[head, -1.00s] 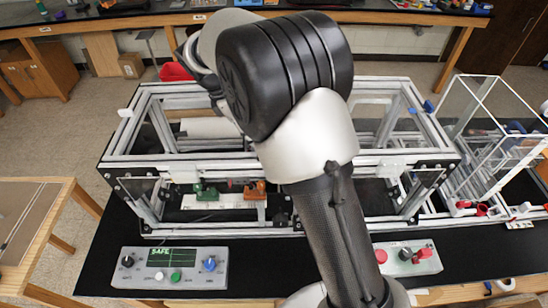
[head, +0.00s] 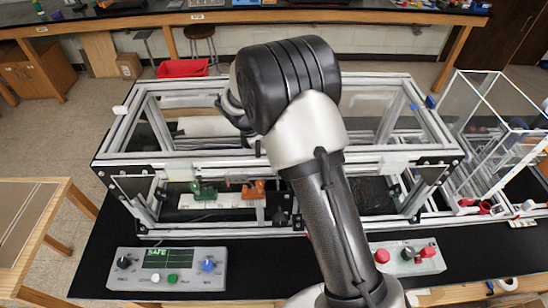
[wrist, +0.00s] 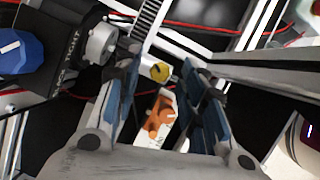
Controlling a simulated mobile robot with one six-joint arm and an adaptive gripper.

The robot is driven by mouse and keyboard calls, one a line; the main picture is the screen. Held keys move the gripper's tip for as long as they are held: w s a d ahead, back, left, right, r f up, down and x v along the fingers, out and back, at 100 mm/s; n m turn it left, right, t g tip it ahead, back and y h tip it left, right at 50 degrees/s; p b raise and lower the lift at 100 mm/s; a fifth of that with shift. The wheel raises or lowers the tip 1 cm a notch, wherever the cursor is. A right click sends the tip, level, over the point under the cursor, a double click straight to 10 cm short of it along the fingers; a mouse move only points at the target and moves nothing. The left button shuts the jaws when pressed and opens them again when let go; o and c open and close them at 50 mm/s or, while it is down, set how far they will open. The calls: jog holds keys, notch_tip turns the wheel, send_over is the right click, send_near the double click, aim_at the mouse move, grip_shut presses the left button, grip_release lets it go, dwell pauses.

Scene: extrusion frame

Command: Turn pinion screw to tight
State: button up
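In the wrist view a silver knurled screw head (wrist: 101,43) sits on a black block (wrist: 62,62) whose printed label ends in "TIGHT"; I take it for the pinion screw. A blue knob (wrist: 17,50) with a white mark is on the same block's left side. My gripper (wrist: 160,68) is open, with nothing between its fingers. The screw head is just left of the left fingertip; I cannot tell whether they touch. A yellow-ended rod (wrist: 160,72) shows beyond the gap. In the head view my arm hides the gripper and screw.
The aluminium extrusion frame (head: 240,165) surrounds the work area, with bars close to my wrist. Green (head: 203,191) and orange (head: 253,190) mounts stand on a white plate inside. A control box (head: 168,269) reading "SAFE" and a red-button box (head: 409,256) stand in front.

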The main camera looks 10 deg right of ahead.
jog(key=shift+c, duration=0.5)
grip_shut()
jog(key=shift+m, duration=0.3)
jog(key=m, duration=0.1)
jog(key=m+g+p, duration=0.1)
jog(key=m+p, duration=0.1)
jog(key=m, duration=0.1)
jog(key=shift+w+r+g, duration=0.1)
jog(key=shift+w+g, duration=0.15)
jog(key=shift+g, duration=0.15)
jog(key=shift+w+d+m+g+y+p, duration=0.1)
jog(key=shift+m+g+y+p, duration=0.25)
jog(key=shift+m, duration=0.8)
jog(key=shift+w+d+m+g+y+p, duration=0.15)
jog(key=shift+m+g, duration=0.3)
jog(key=shift+m, duration=0.7)
jog(key=shift+s+a, duration=0.1)
jog(key=shift+o, duration=0.5)
grip_release()
